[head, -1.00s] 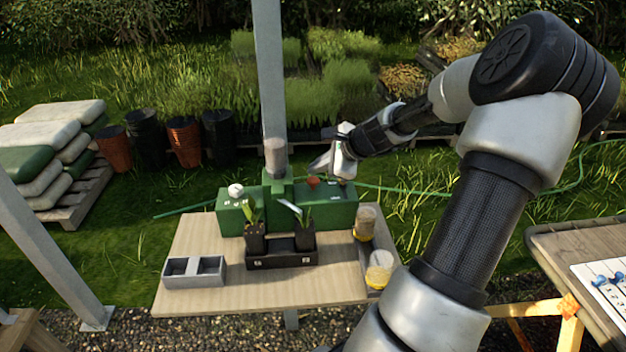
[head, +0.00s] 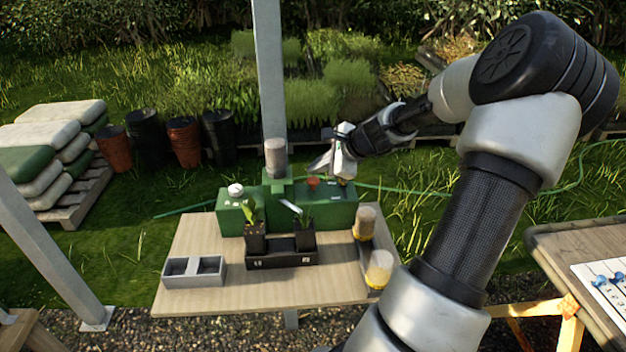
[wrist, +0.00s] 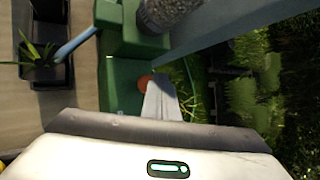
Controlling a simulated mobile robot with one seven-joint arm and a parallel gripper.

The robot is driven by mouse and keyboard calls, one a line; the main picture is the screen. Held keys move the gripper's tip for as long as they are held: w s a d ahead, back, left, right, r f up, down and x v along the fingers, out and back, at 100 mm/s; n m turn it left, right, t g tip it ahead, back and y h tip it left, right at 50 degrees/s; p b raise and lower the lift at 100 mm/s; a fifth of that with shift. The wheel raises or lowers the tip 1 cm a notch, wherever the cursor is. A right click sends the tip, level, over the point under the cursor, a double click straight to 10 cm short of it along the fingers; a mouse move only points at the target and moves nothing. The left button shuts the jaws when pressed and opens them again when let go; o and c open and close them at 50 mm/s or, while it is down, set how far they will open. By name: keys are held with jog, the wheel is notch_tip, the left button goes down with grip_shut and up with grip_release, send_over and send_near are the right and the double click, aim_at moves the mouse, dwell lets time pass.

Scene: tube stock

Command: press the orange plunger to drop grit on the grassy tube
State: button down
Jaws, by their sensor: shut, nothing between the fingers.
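The orange plunger (head: 313,182) sits on top of the right part of the green machine (head: 335,212). It also shows in the wrist view (wrist: 144,81), partly covered by my fingers. My gripper (head: 318,168) is shut and empty, its fingertips just above or at the plunger; I cannot tell if they touch it. Two dark tubes with plants stand in a black rack (head: 283,260) before the machine: the left one (head: 255,238) has broad green leaves, the right one (head: 303,234) has thin, grassy leaves under a pale chute (head: 291,206).
A clear hopper (head: 275,158) of grit and a white knob (head: 235,190) top the machine. A grey two-part tray (head: 194,271) lies at the table's front left. Two jars (head: 365,223) (head: 379,268) stand at the right edge. A metal post (head: 270,80) rises behind the machine.

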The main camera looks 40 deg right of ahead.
aim_at(317, 181)
jog(key=shift+f, duration=0.1)
jog(key=shift+f, duration=0.3)
jog(key=shift+f+b, duration=0.85)
jog(key=shift+b, duration=0.05)
dwell(0.7)
dwell(0.3)
jog(key=shift+r+p, duration=1)
jog(key=shift+r, duration=0.25)
notch_tip(317, 181, up, 5)
jog(key=p, duration=0.4)
jog(key=shift+r, duration=0.1)
dwell(0.4)
